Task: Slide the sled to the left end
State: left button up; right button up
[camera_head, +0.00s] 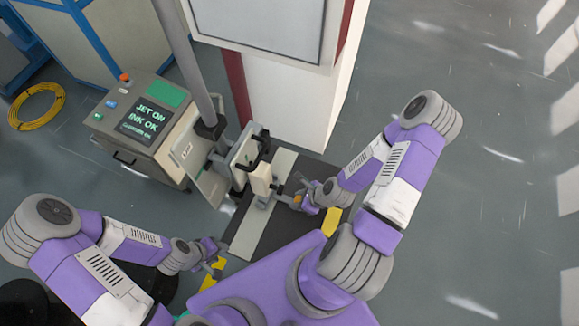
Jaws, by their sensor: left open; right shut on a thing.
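The sled, a pale upright block (261,181) with a grey bar at its foot, stands on the grey strip rail (250,230). The rail runs slantwise from the upper right to the lower left over a dark plate. My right gripper (293,200) is at the sled's right side, shut on the sled; its fingers and the exact grip are small and partly hidden. My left gripper (216,263) is open and empty, low at the left, beside the rail's near end and apart from the sled.
A grey pole (187,60) and a hinged panel with a black handle (247,150) are close behind the sled. A white cabinet (290,100) stands behind. The right floor is clear.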

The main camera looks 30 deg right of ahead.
jog(key=shift+s+a+p, duration=0.95)
jog(key=shift+a+p, duration=0.25)
jog(key=shift+p, duration=0.15)
pick_arm(q)
notch_tip(320, 180, up, 3)
